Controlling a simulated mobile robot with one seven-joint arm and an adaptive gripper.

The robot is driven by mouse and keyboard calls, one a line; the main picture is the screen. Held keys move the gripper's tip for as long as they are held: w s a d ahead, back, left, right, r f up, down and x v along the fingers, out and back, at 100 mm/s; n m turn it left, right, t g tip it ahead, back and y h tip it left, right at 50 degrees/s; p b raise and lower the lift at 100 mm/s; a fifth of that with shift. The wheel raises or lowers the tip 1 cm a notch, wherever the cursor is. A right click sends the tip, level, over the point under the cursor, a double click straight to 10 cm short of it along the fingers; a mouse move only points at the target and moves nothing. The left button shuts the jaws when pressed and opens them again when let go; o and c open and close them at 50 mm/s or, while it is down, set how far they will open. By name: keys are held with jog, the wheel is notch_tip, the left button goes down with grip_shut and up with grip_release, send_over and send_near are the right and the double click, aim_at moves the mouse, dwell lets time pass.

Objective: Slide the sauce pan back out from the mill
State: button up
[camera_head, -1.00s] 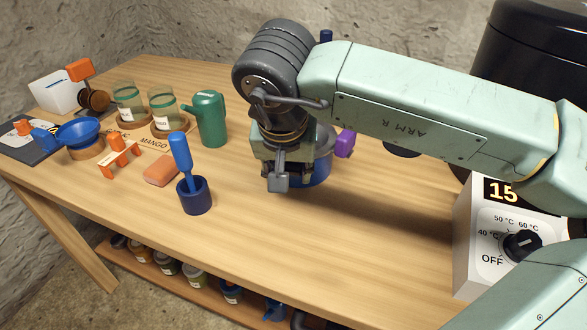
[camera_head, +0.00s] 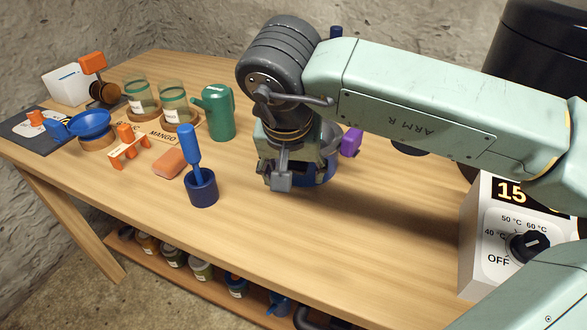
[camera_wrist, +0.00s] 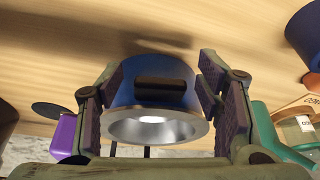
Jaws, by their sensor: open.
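The blue sauce pan (camera_wrist: 154,88) has a silver inside and a black handle bar, and sits between my fingers in the wrist view. In the head view the blue pan (camera_head: 322,172) shows partly behind my gripper (camera_head: 283,178). My gripper (camera_wrist: 157,95) is open, with one dark finger pad on each side of the pan; a gap shows on both sides. I cannot make out the mill for certain. A purple block (camera_head: 351,142) stands just right of the pan and also shows at left in the wrist view (camera_wrist: 64,137).
A green can (camera_head: 216,112) and a blue cup with a pestle-like tool (camera_head: 202,188) stand left of my gripper. A heater box with a dial (camera_head: 500,235) stands at right. The table (camera_head: 340,230) is clear in front.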

jog(key=v, duration=1.2)
